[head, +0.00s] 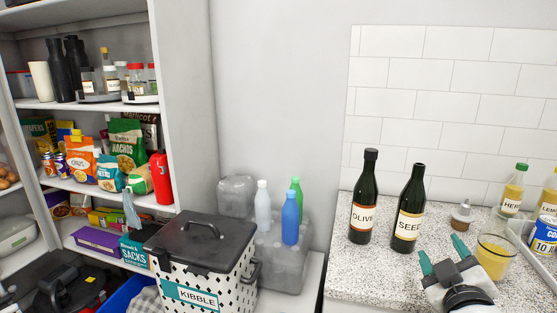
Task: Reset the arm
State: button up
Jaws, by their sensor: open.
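My gripper (442,253) is in the lower right of the head view, over or in front of the speckled counter (347,281). Its two teal fingers are spread apart and point up and away in the picture. Nothing shows between them. The white and black wrist below runs out of the bottom edge. A glass of yellow liquid (494,258) stands close to the right of the gripper; I cannot tell whether they touch. The rest of my arm is out of view.
Dark bottles labelled OLIVE (363,217) and SEED (408,228) stand left of the gripper. A small dropper jar (462,216) stands behind it. A KIBBLE bin (199,292) stands lower left, near stocked shelves (98,104). Counter left of the gripper's wrist is bare.

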jog(key=s+a+f+m+g+y+p, duration=0.15)
jog(key=s+f+g, duration=0.25)
jog(key=s+f, duration=0.45)
jog(key=s+f+m+g+y, duration=0.1)
jog(key=s+f+m+g, duration=0.3)
jog(key=f, duration=0.7)
jog(key=s+a+f+g+y, duration=0.1)
jog(key=s+f+g, duration=0.3)
jog(key=s, duration=0.8)
jog(key=s+f+g+p, duration=0.1)
jog(key=s+f+g, duration=0.3)
jog(key=s, duration=0.7)
notch_tip(320, 180, down, 2)
jog(key=shift+s+a+m+y, duration=0.35)
